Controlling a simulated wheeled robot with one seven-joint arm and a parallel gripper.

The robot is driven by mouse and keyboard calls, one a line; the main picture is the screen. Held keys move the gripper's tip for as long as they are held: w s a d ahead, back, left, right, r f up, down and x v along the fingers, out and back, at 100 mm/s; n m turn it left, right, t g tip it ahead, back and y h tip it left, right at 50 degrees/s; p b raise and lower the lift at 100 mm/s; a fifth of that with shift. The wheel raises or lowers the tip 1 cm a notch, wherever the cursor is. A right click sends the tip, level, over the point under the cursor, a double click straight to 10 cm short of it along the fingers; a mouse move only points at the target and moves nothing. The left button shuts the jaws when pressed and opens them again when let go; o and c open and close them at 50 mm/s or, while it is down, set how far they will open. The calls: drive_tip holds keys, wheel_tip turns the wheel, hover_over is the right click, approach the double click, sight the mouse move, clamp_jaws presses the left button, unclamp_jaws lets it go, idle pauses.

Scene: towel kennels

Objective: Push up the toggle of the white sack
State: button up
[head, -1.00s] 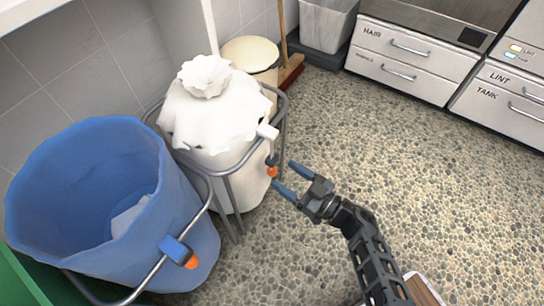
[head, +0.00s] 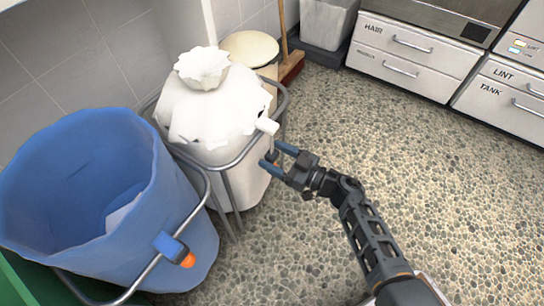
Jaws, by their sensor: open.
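The white sack (head: 218,112) hangs in a grey metal frame (head: 228,190), its top gathered into a ruffled knot. A white block (head: 267,125) sits on the frame's rim at the sack's right side. In the earlier frame an orange toggle shows below that block; now my gripper covers that spot and no orange shows. My gripper (head: 272,158) is open, its two blue fingers around a dark part (head: 271,156) just below the white block. I cannot tell whether the fingers touch it.
A blue sack (head: 90,200) in its own frame, with a blue block and orange toggle (head: 187,261), stands at the left. A cream-lidded bin (head: 250,48), a broom (head: 291,66) and a grey bin (head: 327,22) stand behind. Drawers (head: 410,55) line the back. The pebbled floor at right is clear.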

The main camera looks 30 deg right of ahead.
drive_tip(key=shift+w+a, duration=0.35)
drive_tip(key=shift+w, duration=0.2)
drive_tip(key=shift+r, duration=0.1)
clamp_jaws()
idle(0.4)
